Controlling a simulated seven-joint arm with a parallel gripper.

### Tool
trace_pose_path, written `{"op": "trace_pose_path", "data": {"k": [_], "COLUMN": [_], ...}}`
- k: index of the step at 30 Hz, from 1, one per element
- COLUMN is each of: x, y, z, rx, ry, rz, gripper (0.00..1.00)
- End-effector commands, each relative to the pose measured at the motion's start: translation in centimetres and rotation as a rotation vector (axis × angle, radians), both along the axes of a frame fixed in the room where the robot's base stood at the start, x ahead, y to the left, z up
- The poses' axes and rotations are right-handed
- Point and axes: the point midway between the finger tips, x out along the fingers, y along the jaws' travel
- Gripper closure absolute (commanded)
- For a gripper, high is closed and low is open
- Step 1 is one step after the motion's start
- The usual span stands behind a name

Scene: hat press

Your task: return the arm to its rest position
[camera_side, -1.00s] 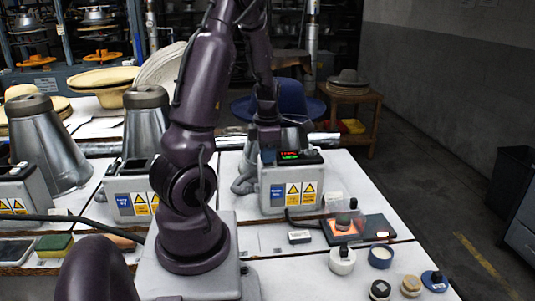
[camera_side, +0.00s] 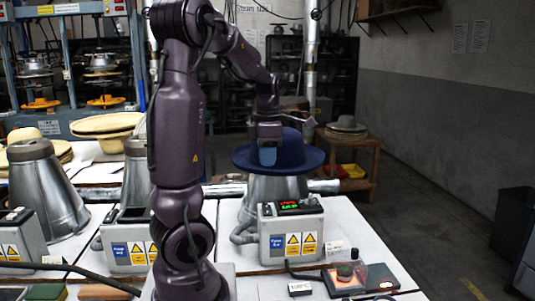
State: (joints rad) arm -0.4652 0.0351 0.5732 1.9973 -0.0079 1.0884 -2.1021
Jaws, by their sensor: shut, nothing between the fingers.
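My arm reaches over the bench, and my gripper (camera_side: 268,157) hangs downward at its end, shut and empty. In this view it overlaps the left part of the blue hat (camera_side: 300,155), hiding some of its crown; I cannot tell whether they touch. The hat sits brim down on a silver metal cone (camera_side: 275,190) behind the control box (camera_side: 290,233), which has a lit red and green display. The gripper is above the level of the box.
Straw hats (camera_side: 105,124) and more metal cones (camera_side: 45,190) stand at the left. A stamp and an orange pad (camera_side: 343,279) lie at the front right.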

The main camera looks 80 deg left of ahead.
Motion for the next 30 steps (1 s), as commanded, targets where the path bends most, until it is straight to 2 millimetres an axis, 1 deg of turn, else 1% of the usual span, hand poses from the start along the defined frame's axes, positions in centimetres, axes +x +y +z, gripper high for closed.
{"op": "trace_pose_path", "data": {"k": [3, 9, 11, 14, 17, 18, 20, 21, 23, 24, 26, 27, 29, 30], "x": [0.0, 0.0, 0.0, 0.0, 0.3, 0.6, 1.3, 1.9, 2.8, 3.4, 4.2, 4.6, 5.1, 5.2], "y": [-0.1, -0.1, 0.0, 0.0, -0.8, -1.5, -2.8, -3.9, -5.8, -7.2, -9.5, -11.2, -14.0, -16.0], "z": [0.8, 0.9, 0.9, 0.8, 0.0, -0.1, -0.2, -0.1, 0.1, 0.3, 0.6, 0.8, 1.3, 1.6], "rx": [0.001, 0.000, 0.002, 0.009, 0.004, 0.008, 0.022, 0.034, 0.063, 0.086, 0.134, 0.171, 0.241, 0.297], "ry": [-0.001, 0.000, 0.001, 0.002, 0.007, 0.001, -0.013, -0.024, -0.040, -0.049, -0.060, -0.062, -0.062, -0.053], "rz": [0.001, -0.016, -0.061, -0.221, -0.496, -0.634, -0.855, -1.009, -1.250, -1.415, -1.670, -1.844, -2.111, -2.294], "gripper": [1.00, 1.00, 1.00, 1.00, 1.00, 1.00, 1.00, 1.00, 1.00, 1.00, 1.00, 1.00, 1.00, 1.00]}}
